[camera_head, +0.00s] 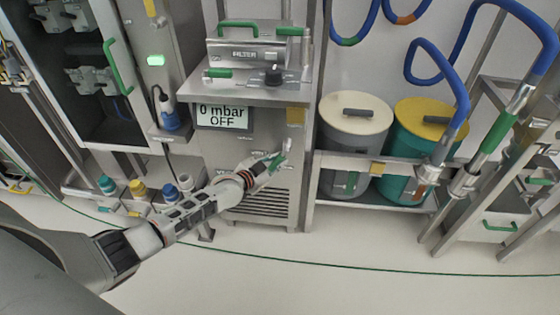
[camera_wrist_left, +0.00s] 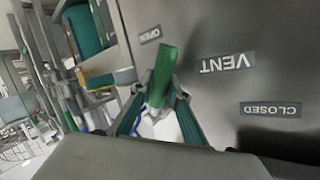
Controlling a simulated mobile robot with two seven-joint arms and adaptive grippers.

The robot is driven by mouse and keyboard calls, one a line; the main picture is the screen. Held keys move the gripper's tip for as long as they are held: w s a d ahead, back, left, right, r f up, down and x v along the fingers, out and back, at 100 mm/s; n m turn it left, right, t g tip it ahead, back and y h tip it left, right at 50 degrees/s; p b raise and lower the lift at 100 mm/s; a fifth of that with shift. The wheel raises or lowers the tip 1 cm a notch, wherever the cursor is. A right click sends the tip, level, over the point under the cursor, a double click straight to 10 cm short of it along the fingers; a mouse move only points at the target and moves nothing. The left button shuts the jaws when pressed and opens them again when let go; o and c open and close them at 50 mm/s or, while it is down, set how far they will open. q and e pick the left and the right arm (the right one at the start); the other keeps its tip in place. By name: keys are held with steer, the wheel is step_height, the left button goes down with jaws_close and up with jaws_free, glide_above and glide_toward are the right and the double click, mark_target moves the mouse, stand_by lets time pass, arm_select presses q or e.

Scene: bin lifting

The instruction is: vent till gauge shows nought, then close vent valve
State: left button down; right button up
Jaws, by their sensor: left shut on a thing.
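The gauge display (camera_head: 223,117) reads "0 mbar OFF" on the front of the steel cabinet. The green vent valve lever (camera_wrist_left: 163,75) shows close up in the left wrist view. It stands nearer the OPEN label (camera_wrist_left: 150,35) than the CLOSED label (camera_wrist_left: 271,109), with the VENT label (camera_wrist_left: 227,63) to its right; the labels appear upside down. My left gripper (camera_head: 273,163) reaches the cabinet front below the display. In the left wrist view its fingers (camera_wrist_left: 160,112) are shut on the lever's lower part. My right gripper is not in view.
A filter unit (camera_head: 245,53) with green handles sits on the cabinet top. Right of the cabinet, a grey bin (camera_head: 352,140) and a teal bin with a yellow lid (camera_head: 430,107) stand behind a steel rail. Blue hoses (camera_head: 440,68) hang above. The floor in front is clear.

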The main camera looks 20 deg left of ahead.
arm_select(q)
steer(key=shift+w+a+r+m+y+p, duration=0.1)
steer(key=shift+r+m+y+p, duration=0.05)
steer(key=shift+r+p, duration=0.3)
steer(key=shift+a+r+m+y+p, duration=0.1)
steer(key=shift+r+m+y+p, duration=0.1)
steer(key=shift+r, duration=0.35)
steer(key=p, duration=0.2)
steer(key=a+m+g+y+p, duration=0.1)
steer(key=shift+s+r+m+g+p, duration=0.2)
steer(key=shift+m+g+p, duration=0.05)
steer(key=shift+g+p, duration=0.1)
steer(key=m+y+p, duration=0.1)
steer(key=a+m+g+y+p, duration=0.1)
steer(key=p, duration=0.1)
steer(key=shift+s+r, duration=0.25)
steer(key=shift+r, duration=0.15)
steer(key=shift+s+a+r+m+y+p, duration=0.15)
steer(key=shift+r+m+y+p, duration=0.1)
steer(key=shift+m+y+p, duration=0.3)
steer(key=shift+a+r+m+g+y+p, duration=0.2)
steer(key=shift+r+m+g+y+p, duration=0.2)
steer(key=shift+r+m+y, duration=0.4)
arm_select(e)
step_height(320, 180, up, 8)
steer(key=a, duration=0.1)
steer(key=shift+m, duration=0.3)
arm_select(q)
steer(key=shift+f, duration=0.15)
